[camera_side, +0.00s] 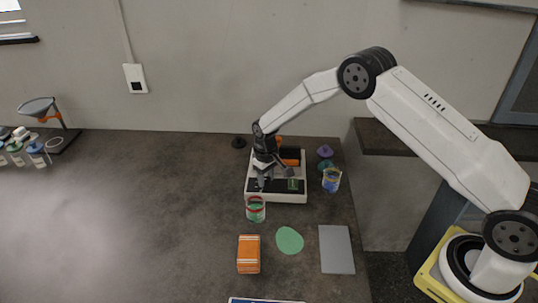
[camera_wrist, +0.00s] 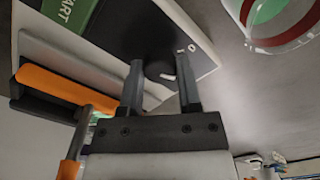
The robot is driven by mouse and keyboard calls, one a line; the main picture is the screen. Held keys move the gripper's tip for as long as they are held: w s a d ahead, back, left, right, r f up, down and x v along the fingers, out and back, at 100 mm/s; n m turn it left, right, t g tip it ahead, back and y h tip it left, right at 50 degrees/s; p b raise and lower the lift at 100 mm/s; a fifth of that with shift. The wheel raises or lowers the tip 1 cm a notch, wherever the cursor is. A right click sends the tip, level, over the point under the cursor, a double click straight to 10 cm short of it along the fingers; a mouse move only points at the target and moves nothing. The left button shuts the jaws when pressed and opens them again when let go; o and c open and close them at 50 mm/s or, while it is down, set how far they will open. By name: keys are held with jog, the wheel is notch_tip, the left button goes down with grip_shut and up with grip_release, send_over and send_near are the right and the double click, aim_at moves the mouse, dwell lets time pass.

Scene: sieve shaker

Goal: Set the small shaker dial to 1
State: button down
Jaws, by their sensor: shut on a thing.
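The sieve shaker (camera_side: 277,197) is a white box with a dark front panel and an orange part at its back. It stands near the table's right side. My gripper (camera_side: 262,183) reaches down to the left part of the panel. In the wrist view my gripper (camera_wrist: 160,62) has its two fingers on either side of the small dark dial (camera_wrist: 160,72), shut on it. The dial carries a white mark. A "0" is printed on the panel just beyond the right fingertip; other scale figures are hidden or unreadable. The green START button (camera_wrist: 72,12) is at upper left.
A glass with a red band and green contents (camera_side: 256,210) stands close in front of the shaker. A blue-banded glass (camera_side: 331,181) stands to its right. An orange box (camera_side: 249,254), green disc (camera_side: 289,240) and grey plate (camera_side: 337,249) lie nearer. The table's left-middle is clear.

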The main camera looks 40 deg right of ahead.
aim_at(266, 179)
jog(key=shift+c, duration=1.4)
grip_release()
jog(key=shift+r, duration=0.1)
jog(key=shift+r, duration=3.8)
